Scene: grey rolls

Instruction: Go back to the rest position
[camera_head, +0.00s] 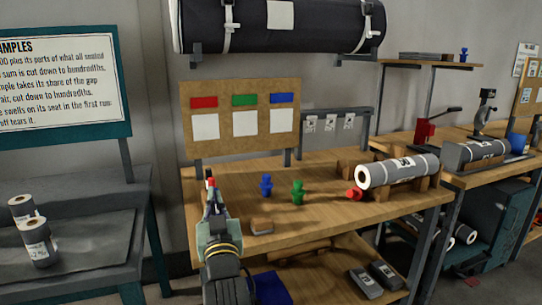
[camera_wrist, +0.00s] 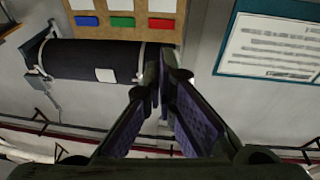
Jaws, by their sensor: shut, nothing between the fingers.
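My gripper (camera_head: 211,190) stands upright over the left end of the wooden workbench (camera_head: 330,217), its fingertips close together and pointing up. In the wrist view the two fingers (camera_wrist: 163,82) converge, with nothing held between them. A small red patch shows at the fingertips in the head view; I cannot tell whether it is a thing behind them. A blue figure (camera_head: 265,185) and a green figure (camera_head: 298,191) stand on the bench to the right of my gripper. A small red object (camera_head: 354,194) lies by the grey roll (camera_head: 398,171).
A large dark roll (camera_head: 280,25) hangs on the wall above a board (camera_head: 240,88) with coloured labels. A dark table (camera_head: 80,215) with two small rolls stands at left. The bench's middle front is clear.

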